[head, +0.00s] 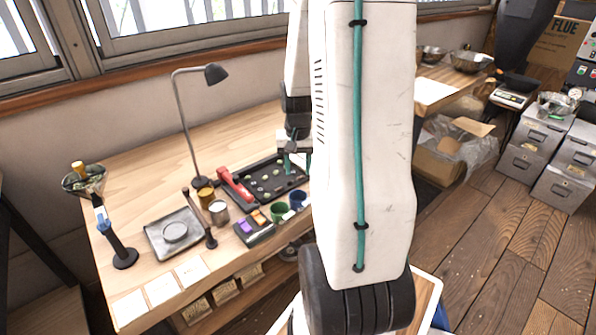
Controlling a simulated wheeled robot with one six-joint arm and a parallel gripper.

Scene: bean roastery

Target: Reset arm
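My white arm (370,120) stands upright across the middle of the head view, with a green cable along it. Its far part comes down behind the near link over the wooden table. My gripper (290,163) points down at the right side of a black tray (268,172). The near link covers part of the gripper. The fingers are too small and too hidden to tell whether they are open or shut, or whether they hold anything. I cannot tell whether they touch the tray.
The table (140,160) also bears a desk lamp (196,120), a red-handled tool (235,186), a grey square tray (175,233), cups (279,211) and a funnel stand (115,240). Metal drawer boxes (535,140) stand at right. The wooden floor (490,240) is open at right.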

